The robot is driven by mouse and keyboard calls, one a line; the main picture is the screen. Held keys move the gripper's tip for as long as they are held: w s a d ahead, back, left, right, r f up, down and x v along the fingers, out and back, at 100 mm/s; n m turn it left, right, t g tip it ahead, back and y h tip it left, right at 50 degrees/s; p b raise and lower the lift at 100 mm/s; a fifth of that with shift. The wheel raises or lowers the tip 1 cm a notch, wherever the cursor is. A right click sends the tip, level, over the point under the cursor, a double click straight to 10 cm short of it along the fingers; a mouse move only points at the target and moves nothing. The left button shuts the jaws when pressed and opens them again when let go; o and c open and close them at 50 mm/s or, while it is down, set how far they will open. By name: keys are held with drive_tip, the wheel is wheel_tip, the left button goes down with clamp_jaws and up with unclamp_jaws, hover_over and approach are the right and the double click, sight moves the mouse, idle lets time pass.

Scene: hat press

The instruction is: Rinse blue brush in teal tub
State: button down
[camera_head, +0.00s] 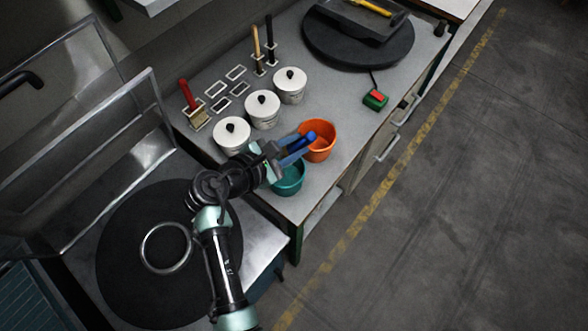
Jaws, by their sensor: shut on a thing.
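My gripper (287,154) is shut on the blue brush (302,141). The brush shows as a blue handle sticking out to the right of the fingers; its lower part is hidden by my gripper. The teal tub (289,181) stands on the grey bench near its front edge, below and partly behind my gripper. The gripper and brush are above and between the teal tub and the orange tub (322,150). The blue handle overlaps the orange tub in the picture; I cannot tell whether it touches.
Three white lidded pots (262,107) stand in a row behind the tubs. Behind them are holders with a red-handled brush (187,95) and two other handles. A black round plate (357,45) holds a tray at the far end. A red-and-green switch box (375,99) sits nearby.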

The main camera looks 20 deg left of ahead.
sight(311, 137)
wheel_tip(311, 137, up, 4)
drive_tip(key=p, duration=0.4)
drive_tip(key=shift+r+p, duration=0.1)
drive_tip(key=shift+p, duration=0.25)
idle(0.5)
